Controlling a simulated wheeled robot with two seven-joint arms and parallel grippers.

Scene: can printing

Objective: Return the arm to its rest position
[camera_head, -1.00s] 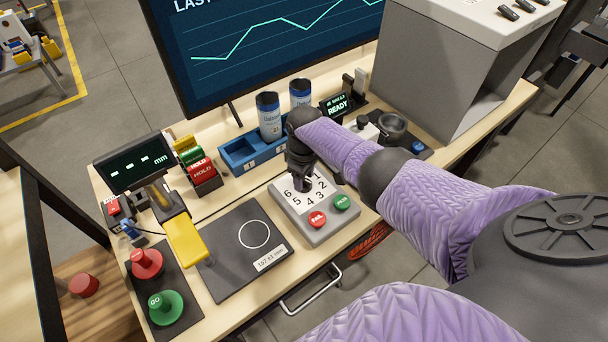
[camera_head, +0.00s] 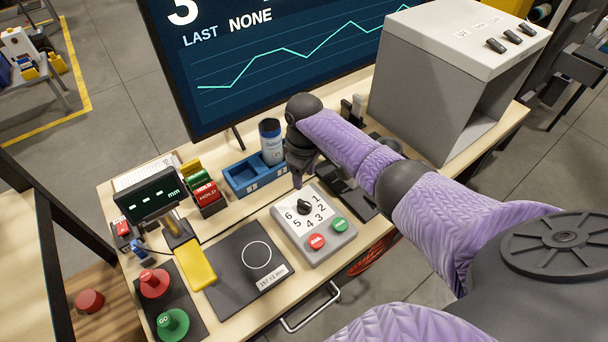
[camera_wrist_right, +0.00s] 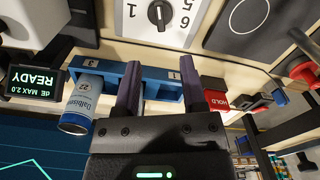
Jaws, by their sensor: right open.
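My right arm comes in from the right in the head view, and its gripper (camera_head: 300,172) hangs above the table, just behind the numbered dial panel (camera_head: 313,226). The two fingers (camera_wrist_right: 170,92) stand apart and empty in the right wrist view. The panel has a black knob (camera_head: 304,207), a red button (camera_head: 316,241) and a green button (camera_head: 339,224). The gripper is apart from the knob, which also shows in the right wrist view (camera_wrist_right: 159,13). My left gripper is not in view.
A blue rack (camera_head: 245,178) with a can (camera_head: 271,143) stands left of my gripper. A large screen (camera_head: 260,60) and a grey box (camera_head: 420,85) rise behind. A black pad (camera_head: 245,265), yellow block (camera_head: 196,264) and red (camera_head: 153,283) and green (camera_head: 172,322) push-buttons lie front left.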

